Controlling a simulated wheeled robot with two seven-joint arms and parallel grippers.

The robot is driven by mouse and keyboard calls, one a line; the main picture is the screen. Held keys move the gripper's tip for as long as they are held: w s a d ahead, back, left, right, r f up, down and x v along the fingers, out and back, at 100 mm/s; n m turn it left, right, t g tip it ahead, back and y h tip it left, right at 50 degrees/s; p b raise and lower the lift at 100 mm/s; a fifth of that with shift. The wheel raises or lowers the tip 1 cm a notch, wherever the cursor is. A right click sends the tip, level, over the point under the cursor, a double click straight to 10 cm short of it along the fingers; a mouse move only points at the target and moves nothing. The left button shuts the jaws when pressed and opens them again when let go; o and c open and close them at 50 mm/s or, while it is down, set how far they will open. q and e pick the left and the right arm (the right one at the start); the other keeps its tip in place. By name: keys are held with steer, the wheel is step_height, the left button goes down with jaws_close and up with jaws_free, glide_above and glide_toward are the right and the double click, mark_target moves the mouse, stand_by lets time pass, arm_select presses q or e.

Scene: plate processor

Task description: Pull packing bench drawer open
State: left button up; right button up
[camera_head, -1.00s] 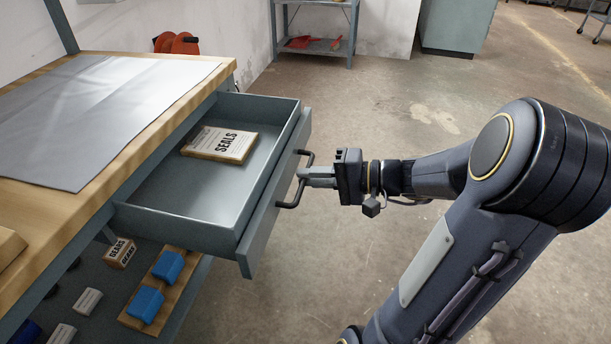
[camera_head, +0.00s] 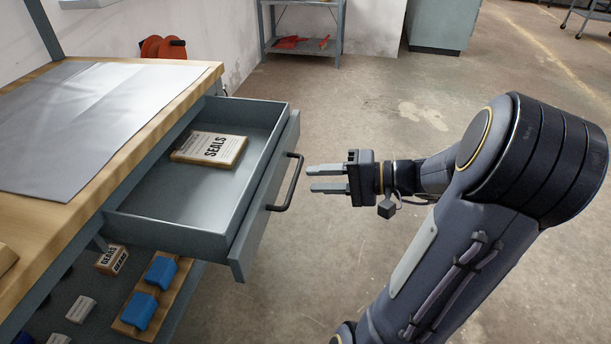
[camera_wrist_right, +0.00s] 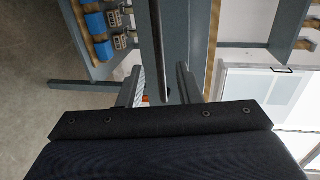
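The packing bench drawer (camera_head: 135,222) is grey and stands pulled out of the bench. A box labelled SEALS (camera_head: 209,148) lies inside it. The black bar handle (camera_head: 293,183) is on its front and also shows in the right wrist view (camera_wrist_right: 160,50). My right gripper (camera_head: 312,179) is open, its two fingers pointing at the handle with a small gap between. In the right wrist view its fingers (camera_wrist_right: 158,85) are spread and empty, with the handle ahead between them. My left gripper is not in view.
The wooden bench top (camera_head: 150,125) carries a grey mat (camera_head: 70,120). A lower shelf holds blue blocks (camera_head: 139,310) and small boxes (camera_head: 112,258). A red reel (camera_head: 163,47) and a metal rack (camera_head: 300,50) stand behind. Open floor (camera_head: 380,120) lies right of the drawer.

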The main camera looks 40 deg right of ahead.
steer(key=shift+v, duration=1.7)
steer(key=s+a+f+n+g+h, duration=0.2)
steer(key=s+a+n+g+h, duration=0.15)
steer(key=a, duration=0.55)
steer(key=s+a+f+n+g+h, duration=0.25)
steer(key=s+a+n, duration=0.25)
steer(key=a, duration=0.4)
step_height(320, 180, up, 33)
steer(key=p, duration=3.3)
steer(key=shift+g, duration=0.3)
steer(key=shift+w+f, duration=0.1)
steer(key=shift+f, duration=0.05)
